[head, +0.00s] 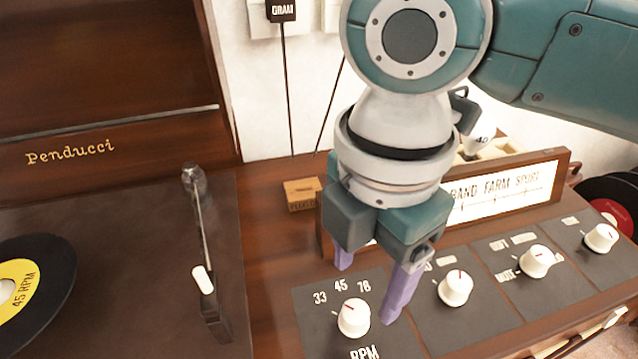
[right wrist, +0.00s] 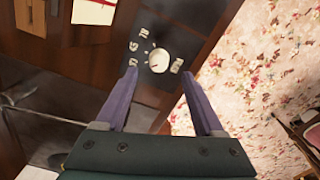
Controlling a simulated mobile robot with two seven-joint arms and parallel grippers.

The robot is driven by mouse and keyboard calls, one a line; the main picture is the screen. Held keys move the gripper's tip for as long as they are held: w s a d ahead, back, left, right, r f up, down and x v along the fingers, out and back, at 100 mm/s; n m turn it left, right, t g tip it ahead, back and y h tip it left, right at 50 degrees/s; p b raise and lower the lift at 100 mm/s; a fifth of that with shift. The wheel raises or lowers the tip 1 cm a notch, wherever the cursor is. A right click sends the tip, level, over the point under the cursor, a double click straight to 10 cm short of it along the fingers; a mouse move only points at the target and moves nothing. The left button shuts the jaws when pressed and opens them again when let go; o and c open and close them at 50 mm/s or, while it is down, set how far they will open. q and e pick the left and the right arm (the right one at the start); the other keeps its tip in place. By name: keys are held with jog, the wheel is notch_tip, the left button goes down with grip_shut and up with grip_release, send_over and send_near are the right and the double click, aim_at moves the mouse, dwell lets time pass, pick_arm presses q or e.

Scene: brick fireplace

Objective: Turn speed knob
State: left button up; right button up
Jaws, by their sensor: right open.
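The speed knob (head: 354,318) is a round white knob with a red mark on a dark panel, labelled RPM below and 33, 45 and 78 above. In the head view, the fingers are above and to the right of the knob. In the right wrist view, the knob (right wrist: 159,61) lies just past the fingertips (right wrist: 158,75), centred on the gap, apart from both fingers. My left gripper is out of view.
Other white knobs (head: 456,288) sit in a row to the right on the same panel. A lit dial (head: 505,190) stands behind them. A record (head: 35,290) marked 45 RPM and a tone arm (head: 203,280) are on the left. A small wooden block (head: 301,194) is behind the panel.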

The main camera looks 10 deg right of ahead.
aim_at(358, 309)
notch_tip(358, 309, down, 6)
jog(key=shift+r+b, duration=0.1)
jog(key=shift+b, duration=0.7)
grip_shut()
